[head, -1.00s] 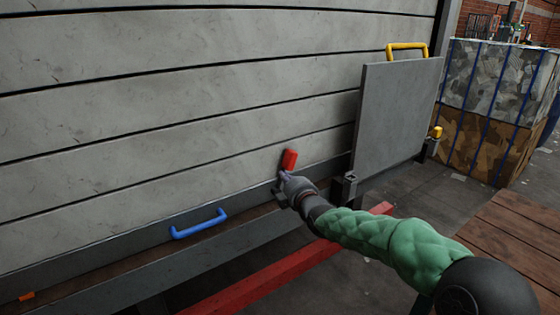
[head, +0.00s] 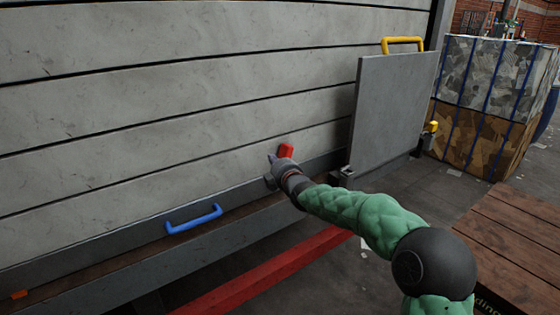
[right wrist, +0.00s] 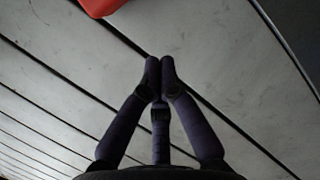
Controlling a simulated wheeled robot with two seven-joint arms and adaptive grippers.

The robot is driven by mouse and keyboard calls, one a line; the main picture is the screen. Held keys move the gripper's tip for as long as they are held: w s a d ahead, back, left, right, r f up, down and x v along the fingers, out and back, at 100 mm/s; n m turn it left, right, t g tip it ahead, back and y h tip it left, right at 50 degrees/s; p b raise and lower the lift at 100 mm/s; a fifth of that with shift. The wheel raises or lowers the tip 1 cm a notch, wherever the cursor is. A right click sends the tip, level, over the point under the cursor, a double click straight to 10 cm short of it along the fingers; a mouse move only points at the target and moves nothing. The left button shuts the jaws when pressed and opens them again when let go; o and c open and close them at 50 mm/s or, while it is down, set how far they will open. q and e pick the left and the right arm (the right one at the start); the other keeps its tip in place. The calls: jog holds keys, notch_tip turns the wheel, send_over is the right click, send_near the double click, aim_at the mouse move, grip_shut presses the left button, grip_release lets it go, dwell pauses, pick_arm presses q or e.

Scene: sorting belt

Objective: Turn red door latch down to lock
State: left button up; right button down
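The red latch (head: 286,151) sits on the lower part of the grey slatted panel, tilted. In the right wrist view the red latch (right wrist: 102,5) shows only partly, cut off by the top edge. My right gripper (head: 271,160) is at the panel, just left of and below the latch. In the right wrist view the fingertips of my right gripper (right wrist: 160,62) meet with nothing seen between them, and the latch lies apart from them. The left gripper is not in view.
A blue handle (head: 194,218) is on the ledge at lower left. A grey door plate (head: 393,110) with a yellow handle (head: 403,44) stands right of the latch. A red beam (head: 270,272) runs below. Strapped bales and a wooden pallet (head: 520,245) are at right.

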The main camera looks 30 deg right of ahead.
aim_at(280, 157)
jog(key=shift+w+d+f+b, duration=0.25)
jog(key=shift+w+d, duration=0.25)
jog(key=shift+d, duration=0.2)
jog(key=shift+w+d+f+b, duration=0.3)
jog(key=shift+w+d, duration=0.25)
jog(key=shift+d, duration=0.15)
jog(key=shift+w+d+f+b, duration=0.25)
jog(key=shift+w+d, duration=0.25)
jog(key=shift+d, duration=0.2)
